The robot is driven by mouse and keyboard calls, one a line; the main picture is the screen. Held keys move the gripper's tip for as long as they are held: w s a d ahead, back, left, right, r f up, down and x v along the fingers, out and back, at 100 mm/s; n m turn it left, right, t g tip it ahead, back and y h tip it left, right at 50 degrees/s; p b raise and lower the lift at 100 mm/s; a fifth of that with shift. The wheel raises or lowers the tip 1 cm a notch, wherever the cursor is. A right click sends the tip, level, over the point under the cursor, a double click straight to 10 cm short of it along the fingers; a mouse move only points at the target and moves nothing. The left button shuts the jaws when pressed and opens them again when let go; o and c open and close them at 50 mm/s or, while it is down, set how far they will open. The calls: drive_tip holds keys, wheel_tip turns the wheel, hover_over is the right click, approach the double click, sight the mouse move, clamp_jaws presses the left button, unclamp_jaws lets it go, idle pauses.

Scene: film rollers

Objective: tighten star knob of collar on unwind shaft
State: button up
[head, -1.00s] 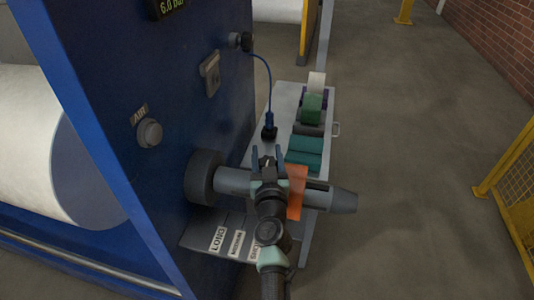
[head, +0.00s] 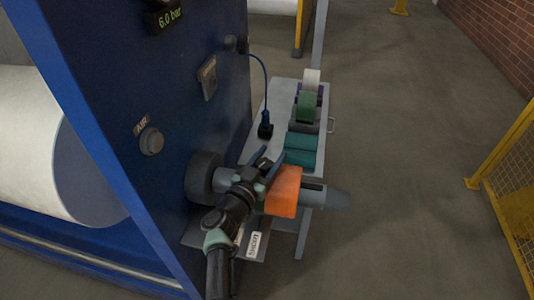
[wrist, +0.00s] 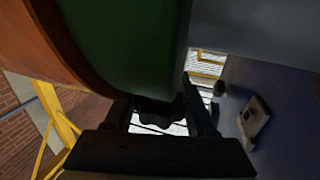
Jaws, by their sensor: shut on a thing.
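The unwind shaft (head: 330,197) is a grey cylinder sticking out to the right from the blue machine side. An orange piece (head: 284,191) sits around it. My gripper (head: 270,159) is at the shaft, just left of the orange piece. In the wrist view, my gripper (wrist: 168,105) has its dark fingers on either side of a dark lobed star knob (wrist: 163,111) and is shut on it. A large green surface (wrist: 125,45), probably the collar, is right above the knob, with an orange-brown surface at its left. The knob is hidden in the head view.
A grey cart (head: 283,92) beyond the shaft carries several coloured rolls and a dark corded device (head: 265,128). The blue machine panel (head: 205,120) stands close on the left. A yellow mesh fence (head: 510,190) is at the right, with open floor between.

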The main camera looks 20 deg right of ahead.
drive_tip(key=m+g+b, duration=0.1)
drive_tip(key=g+h+b, duration=0.1)
drive_tip(key=m+g+h+b, duration=0.1)
drive_tip(key=shift+s+d+f+m+b, duration=0.15)
drive_tip(key=shift+s+f+m+b, duration=0.1)
drive_tip(key=shift+f+m+b, duration=0.1)
drive_tip(key=m+g+b, duration=0.1)
drive_tip(key=b, duration=0.1)
drive_tip(key=m+g+h+b, duration=0.1)
drive_tip(key=g+b, duration=0.1)
drive_tip(key=b, duration=0.1)
drive_tip(key=shift+s+d+f+h+b, duration=0.1)
drive_tip(key=shift+s+d+h+b, duration=0.05)
drive_tip(key=shift+s+h+b, duration=0.2)
drive_tip(key=g+b, duration=0.1)
drive_tip(key=b, duration=0.1)
drive_tip(key=m+g+b, duration=0.1)
drive_tip(key=b, duration=0.2)
drive_tip(key=shift+s+d+m+g+h+b, duration=0.1)
drive_tip(key=shift+s+m+g+h+b, duration=0.1)
drive_tip(key=shift+m+g+h+b, duration=0.1)
drive_tip(key=b, duration=0.1)
drive_tip(key=g+b, duration=0.1)
drive_tip(key=shift+s+r+m+b, duration=0.15)
drive_tip(key=shift+r+m+b, duration=0.1)
drive_tip(key=shift+m+b, duration=0.1)
drive_tip(key=shift+r+g+b, duration=0.2)
drive_tip(key=shift+g+b, duration=0.2)
drive_tip(key=shift+g, duration=0.1)
